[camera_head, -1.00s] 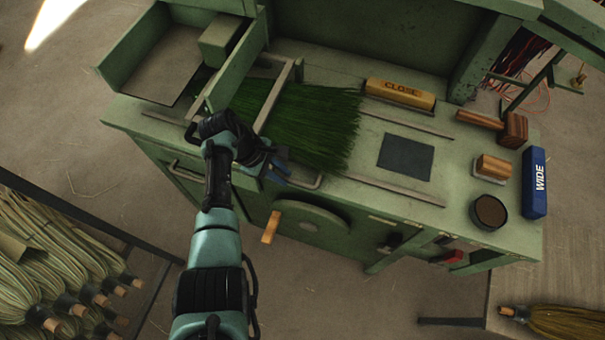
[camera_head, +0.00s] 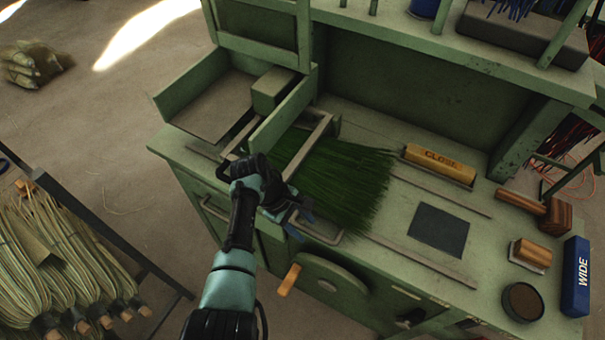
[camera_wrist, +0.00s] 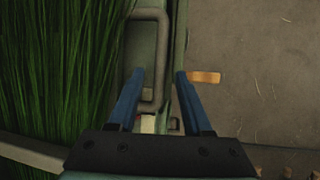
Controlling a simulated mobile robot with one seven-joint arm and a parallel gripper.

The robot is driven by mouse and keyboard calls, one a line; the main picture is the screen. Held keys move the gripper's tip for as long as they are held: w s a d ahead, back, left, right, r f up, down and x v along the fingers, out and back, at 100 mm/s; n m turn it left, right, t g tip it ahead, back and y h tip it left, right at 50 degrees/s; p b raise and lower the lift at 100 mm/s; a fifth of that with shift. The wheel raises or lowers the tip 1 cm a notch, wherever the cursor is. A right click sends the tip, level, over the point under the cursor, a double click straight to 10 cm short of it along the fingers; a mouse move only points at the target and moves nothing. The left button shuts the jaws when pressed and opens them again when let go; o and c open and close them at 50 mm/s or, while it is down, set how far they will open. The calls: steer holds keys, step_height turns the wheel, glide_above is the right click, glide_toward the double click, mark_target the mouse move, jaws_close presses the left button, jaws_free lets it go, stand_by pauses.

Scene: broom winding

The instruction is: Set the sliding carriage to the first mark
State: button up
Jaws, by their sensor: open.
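The sliding carriage seems to be the pale grey frame (camera_head: 308,146) lying across the green bristles (camera_head: 345,185) on the bench. A grey loop handle (camera_head: 325,236) sticks out at the bench's front edge; whether it joins the carriage is hidden by my arm. My gripper (camera_head: 300,214) is open just left of this handle in the head view. In the wrist view, the handle (camera_wrist: 161,58) passes between the lines of the two blue fingers of my gripper (camera_wrist: 160,76), and no grip on it shows. A small red and white patch (camera_wrist: 147,124) shows between the fingers; I cannot tell whether it is a mark.
A wooden crank grip (camera_head: 289,280) juts out below the bench front, near my gripper. The yellow CLOSE block (camera_head: 440,165), dark plate (camera_head: 438,229), mallet (camera_head: 555,216), brush (camera_head: 530,254), round tin (camera_head: 522,301) and blue WIDE block (camera_head: 575,277) occupy the bench's right part.

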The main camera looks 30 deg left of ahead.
steer(key=v, duration=1.3)
